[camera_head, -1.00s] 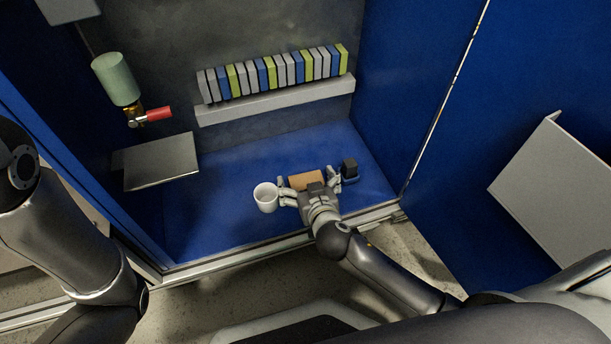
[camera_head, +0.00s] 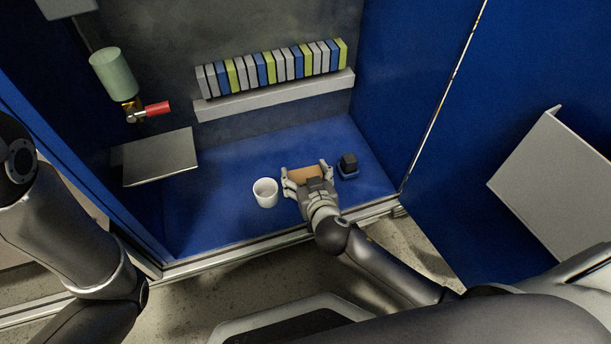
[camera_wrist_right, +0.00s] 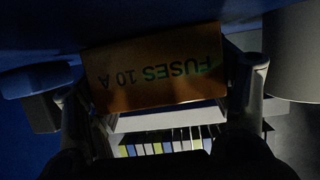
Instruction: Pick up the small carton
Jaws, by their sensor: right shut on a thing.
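The small carton (camera_head: 305,174) is a brown-orange box on the blue cabinet floor in the head view. In the right wrist view the carton (camera_wrist_right: 152,70) shows "FUSES 10 A" upside down. My right gripper (camera_head: 307,177) is shut on the carton, with one finger at each end of it. In the right wrist view its fingers stand to the left and right of the box. I cannot tell whether the carton is clear of the floor. My left gripper is not in view; only part of my left arm shows at the left.
A white cup (camera_head: 265,193) stands just left of the carton. A shelf (camera_head: 275,96) with a row of coloured boxes runs along the back wall. A grey plate (camera_head: 160,158) juts out at the left.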

